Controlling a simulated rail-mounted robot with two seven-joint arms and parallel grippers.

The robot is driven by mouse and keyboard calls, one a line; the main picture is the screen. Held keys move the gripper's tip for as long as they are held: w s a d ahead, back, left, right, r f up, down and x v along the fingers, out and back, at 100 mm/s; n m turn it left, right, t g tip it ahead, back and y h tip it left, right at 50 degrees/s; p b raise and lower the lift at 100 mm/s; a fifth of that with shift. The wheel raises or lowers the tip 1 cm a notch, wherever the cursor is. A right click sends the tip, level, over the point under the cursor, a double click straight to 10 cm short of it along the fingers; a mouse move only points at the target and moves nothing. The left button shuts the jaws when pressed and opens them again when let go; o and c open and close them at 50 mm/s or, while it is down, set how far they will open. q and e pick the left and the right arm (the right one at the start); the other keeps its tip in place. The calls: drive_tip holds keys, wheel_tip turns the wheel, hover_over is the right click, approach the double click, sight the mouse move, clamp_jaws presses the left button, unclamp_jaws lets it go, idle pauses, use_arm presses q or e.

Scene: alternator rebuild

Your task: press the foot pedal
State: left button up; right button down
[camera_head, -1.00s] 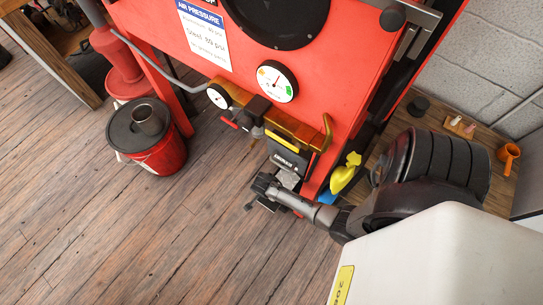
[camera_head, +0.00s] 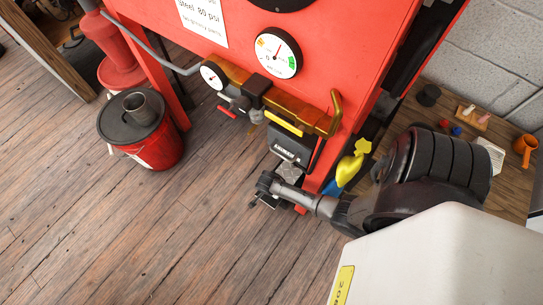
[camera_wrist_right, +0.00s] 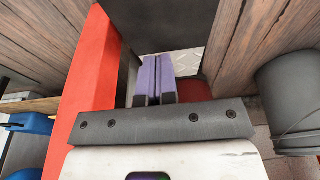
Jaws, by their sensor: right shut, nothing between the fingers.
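The foot pedal (camera_head: 290,172) is a small grey metal tread plate low at the foot of the red cabinet, below a black box with white lettering (camera_head: 290,146). My right gripper (camera_head: 262,198) comes in from the right and sits low, just in front of the pedal, partly covering it. In the right wrist view the patterned pedal plate (camera_wrist_right: 188,62) shows just beyond the purple fingers (camera_wrist_right: 154,82), which are shut together and empty. I cannot tell whether the fingertips touch the plate. My left gripper is not in view.
The red cabinet (camera_head: 225,55) carries gauges and a brass-coloured bar (camera_head: 290,105). A red bucket (camera_head: 160,150) with a dark lid stands to the left. A yellow and blue bottle (camera_head: 348,170) is right of the pedal. The wooden floor at front left is clear.

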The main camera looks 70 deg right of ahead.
drive_tip(key=shift+w+a+f+b, duration=0.1)
drive_tip(key=shift+a+f+b, duration=0.1)
drive_tip(key=shift+f+b, duration=0.6)
drive_tip(key=shift+a+f+b, duration=0.2)
drive_tip(key=shift+f+b, duration=0.2)
drive_tip(key=shift+f, duration=0.65)
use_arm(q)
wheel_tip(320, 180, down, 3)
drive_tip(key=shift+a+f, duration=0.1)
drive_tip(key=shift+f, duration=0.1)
